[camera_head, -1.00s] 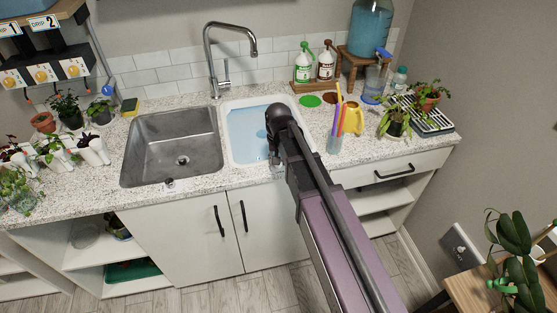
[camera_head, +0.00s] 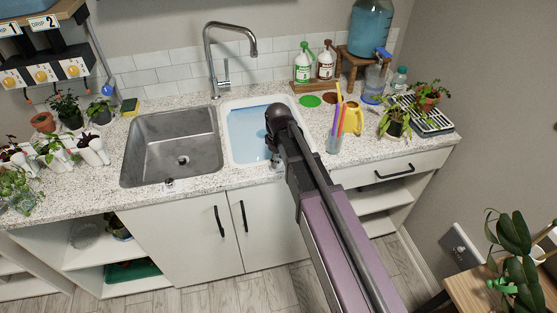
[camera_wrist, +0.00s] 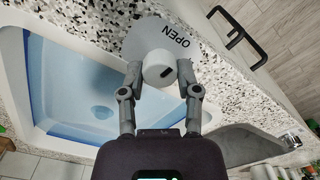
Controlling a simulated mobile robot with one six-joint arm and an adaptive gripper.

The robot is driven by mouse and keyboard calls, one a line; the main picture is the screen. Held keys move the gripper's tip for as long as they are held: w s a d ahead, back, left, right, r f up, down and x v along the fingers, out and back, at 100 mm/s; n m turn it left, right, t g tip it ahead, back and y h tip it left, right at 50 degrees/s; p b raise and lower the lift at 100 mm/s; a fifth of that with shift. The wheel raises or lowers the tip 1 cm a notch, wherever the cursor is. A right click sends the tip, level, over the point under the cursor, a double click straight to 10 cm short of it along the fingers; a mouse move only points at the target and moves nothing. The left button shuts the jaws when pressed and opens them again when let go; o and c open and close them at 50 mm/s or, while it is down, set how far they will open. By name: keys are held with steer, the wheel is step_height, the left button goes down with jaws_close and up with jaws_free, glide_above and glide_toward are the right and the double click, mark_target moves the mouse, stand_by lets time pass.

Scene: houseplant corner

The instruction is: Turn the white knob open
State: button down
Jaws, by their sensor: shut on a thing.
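The white knob (camera_wrist: 160,68) sits on a round grey plate (camera_wrist: 142,40) in the wrist view. The plate carries the word OPEN toward its upper right. A short dark mark shows on the knob, lower right of its middle. My gripper (camera_wrist: 160,71) is shut on the knob, one fingertip against its left side and one against its right. Where the dark mark points relative to OPEN is hard to tell. In the head view my arm reaches to the front edge of the water-filled basin (camera_head: 231,146) and hides most of the knob.
An empty steel sink (camera_head: 150,165) lies left of the basin, with the tall tap (camera_head: 210,60) behind. A cup with colourful sticks (camera_head: 335,140) and a yellow jug (camera_head: 353,119) stand close to the right of my arm. Cabinet handles (camera_head: 243,216) are below.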

steer(key=shift+s+n, duration=0.1)
steer(key=shift+n, duration=0.5)
steer(key=shift+c, duration=1.5)
jaws_free()
steer(key=shift+m, duration=0.3)
